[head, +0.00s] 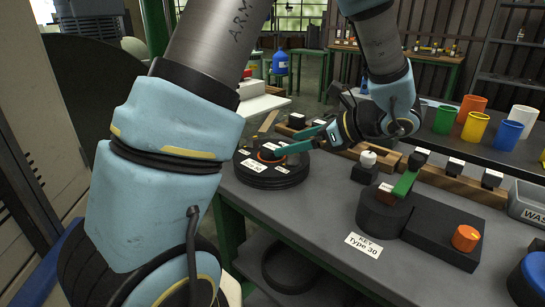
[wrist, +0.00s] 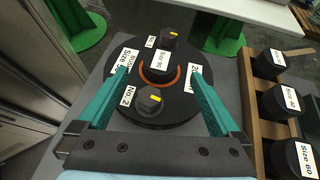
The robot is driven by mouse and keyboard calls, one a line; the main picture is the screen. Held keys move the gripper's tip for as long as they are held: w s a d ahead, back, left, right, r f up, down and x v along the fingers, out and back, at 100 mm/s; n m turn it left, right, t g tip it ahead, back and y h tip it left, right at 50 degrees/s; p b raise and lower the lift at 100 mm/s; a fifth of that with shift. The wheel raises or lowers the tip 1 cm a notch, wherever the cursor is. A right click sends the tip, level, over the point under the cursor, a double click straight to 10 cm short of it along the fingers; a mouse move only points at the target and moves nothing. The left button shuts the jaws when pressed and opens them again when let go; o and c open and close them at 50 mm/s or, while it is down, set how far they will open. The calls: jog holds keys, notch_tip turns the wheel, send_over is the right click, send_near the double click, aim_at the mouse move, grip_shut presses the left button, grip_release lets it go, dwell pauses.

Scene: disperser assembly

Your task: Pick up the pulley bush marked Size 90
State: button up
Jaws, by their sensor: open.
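The pulley bush with a white "Size 90" label (wrist: 161,60) sits at the centre of a round black disc (wrist: 180,108), inside an orange ring (wrist: 146,78). The black disc (head: 270,182) also shows in the head view on the grey table, with the orange ring (head: 268,156) on top. My gripper (wrist: 158,76) is open, its teal fingers spread wide on either side of the ring and apart from the bush. In the head view my gripper (head: 290,143) reaches over the disc from the right. The fingers' exact height above the disc is unclear.
A wooden rack (wrist: 252,125) at right holds other labelled bushes, including Size 60 (wrist: 291,157). A black fixture with an orange knob (head: 465,238) stands at front right.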

aim_at(272, 147)
jog(key=shift+p+x, duration=0.5)
jog(key=shift+x, duration=2.25)
jog(key=shift+r, duration=0.15)
grip_shut()
